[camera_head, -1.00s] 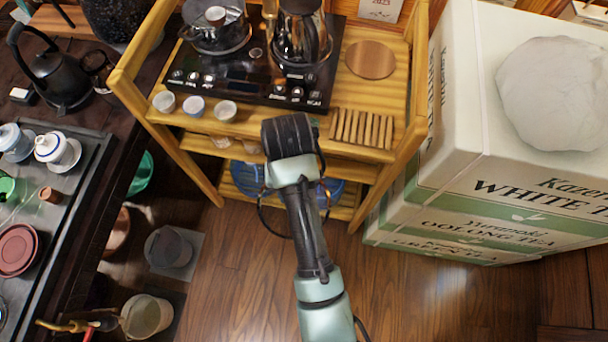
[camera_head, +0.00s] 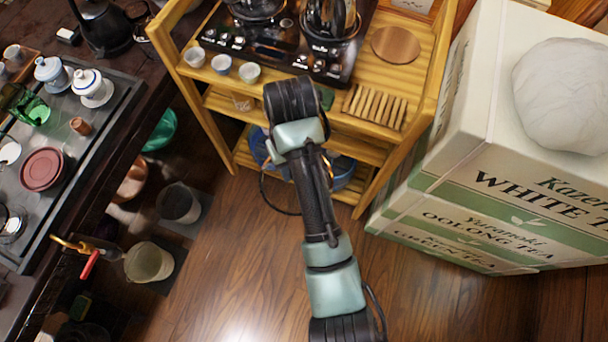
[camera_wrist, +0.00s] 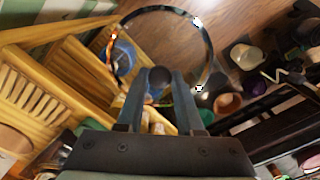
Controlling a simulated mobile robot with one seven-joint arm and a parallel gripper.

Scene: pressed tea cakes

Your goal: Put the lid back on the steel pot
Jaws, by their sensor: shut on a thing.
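My gripper (camera_wrist: 160,82) is shut on the dark round knob of the clear glass lid. The lid's thin dark rim (camera_wrist: 211,50) shows as a ring beyond the fingers in the wrist view, with the floor visible through it. In the head view part of the rim (camera_head: 264,190) shows beside my arm, in front of the wooden shelf; my arm hides the fingers. The steel pot (camera_head: 256,10) stands on the left of the black hob, cut off by the top edge, so its opening is not fully seen.
A glass kettle (camera_head: 330,30) stands on the black hob (camera_head: 290,60), right of the pot. Small cups (camera_head: 222,64) line the wooden shelf's (camera_head: 400,80) front edge. Tea boxes (camera_head: 480,200) stand at the right, a tea table (camera_head: 115,110) at the left. Floor (camera_head: 230,270) between is clear.

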